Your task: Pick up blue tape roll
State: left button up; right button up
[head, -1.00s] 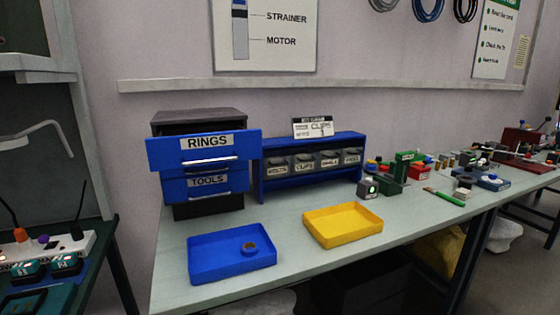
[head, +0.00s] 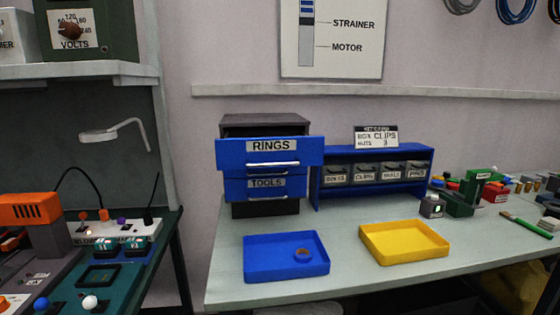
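The tray sits on the pale workbench in the middle of the head view. Neither of my grippers shows in this view.
A yellow tray (head: 405,255) stands right of the blue one. Behind are a drawer cabinet (head: 268,205), its RINGS drawer pulled out, and a blue bin rack (head: 372,190). A green bench (head: 150,270) with electrical gear is at left.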

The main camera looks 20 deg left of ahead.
aim_at(299, 250)
jog(key=i+l+u, duration=0.5)
jog(key=l, duration=0.25)
jog(key=i+l+u, duration=0.2)
jog(key=l, duration=0.2)
jog(key=i+l+u, duration=0.1)
jog(key=l+u, duration=0.15)
jog(key=l, duration=0.2)
jog(key=i+l+u, duration=0.1)
jog(key=l+u, duration=0.15)
jog(key=l, duration=0.2)
jog(key=l+u, duration=0.25)
jog(key=l, duration=0.25)
jog(key=i, duration=0.05)
